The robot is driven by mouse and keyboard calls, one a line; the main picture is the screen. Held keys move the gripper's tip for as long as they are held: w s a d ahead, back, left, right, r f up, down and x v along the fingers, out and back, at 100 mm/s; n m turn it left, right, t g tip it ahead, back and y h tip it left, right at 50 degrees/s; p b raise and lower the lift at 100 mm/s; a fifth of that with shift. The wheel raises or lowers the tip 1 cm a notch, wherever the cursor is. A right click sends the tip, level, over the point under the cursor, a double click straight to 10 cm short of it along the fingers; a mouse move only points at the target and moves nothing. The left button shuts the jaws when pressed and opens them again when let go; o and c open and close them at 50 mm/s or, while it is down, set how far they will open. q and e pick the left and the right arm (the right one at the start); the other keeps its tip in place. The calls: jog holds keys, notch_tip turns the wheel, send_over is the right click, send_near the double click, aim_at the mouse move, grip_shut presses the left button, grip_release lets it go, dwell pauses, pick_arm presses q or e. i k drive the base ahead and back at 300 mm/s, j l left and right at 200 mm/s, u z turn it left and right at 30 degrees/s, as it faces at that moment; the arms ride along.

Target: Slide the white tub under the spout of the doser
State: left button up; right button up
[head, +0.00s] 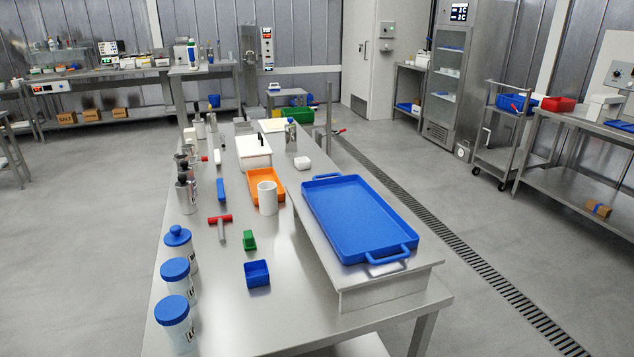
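A white, open cylindrical tub (267,198) stands upright on the long steel table, against the near end of an orange tray (262,181). A smaller, low white container (302,163) sits farther back on the same table. I cannot tell for sure which one is the tub named in the task. A tall steel machine with a control panel (267,47) stands beyond the far end of the table. It may be the doser, but its spout is too small to make out. Neither of my grippers is in view.
A blue tray (355,215) lies on a raised steel shelf at the table's right. Blue-lidded jars (175,322) line the left edge. The floor on both sides is open.

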aim_at(303, 163)
jog(key=i+l+u, duration=0.1)
jog(key=i, duration=0.75)
jog(key=z, duration=1)
jog(key=i+l+z, duration=0.2)
jog(key=l, duration=0.3)
jog(key=i+l+z, duration=0.2)
jog(key=l, duration=0.25)
jog(key=i+l+z, duration=0.2)
jog(key=l, duration=0.25)
jog(key=i+l+z, duration=0.15)
jog(key=i+l, duration=0.4)
jog(key=i, duration=0.25)
jog(key=i+l, duration=0.15)
jog(key=i, duration=0.3)
jog(key=i+j+u, duration=0.15)
jog(key=i+u, duration=0.25)
jog(key=i+j+u, duration=0.1)
jog(key=u, duration=0.3)
jog(key=i+u, duration=0.4)
jog(key=i+l+u, duration=0.2)
jog(key=u, duration=0.2)
jog(key=i+j+u, duration=0.1)
jog(key=i+u, duration=0.85)
jog(key=i+l+u, duration=0.25)
jog(key=u, duration=0.25)
jog(key=i+l+u, duration=0.8)
jog(key=u, duration=0.2)
jog(key=l, duration=0.1)
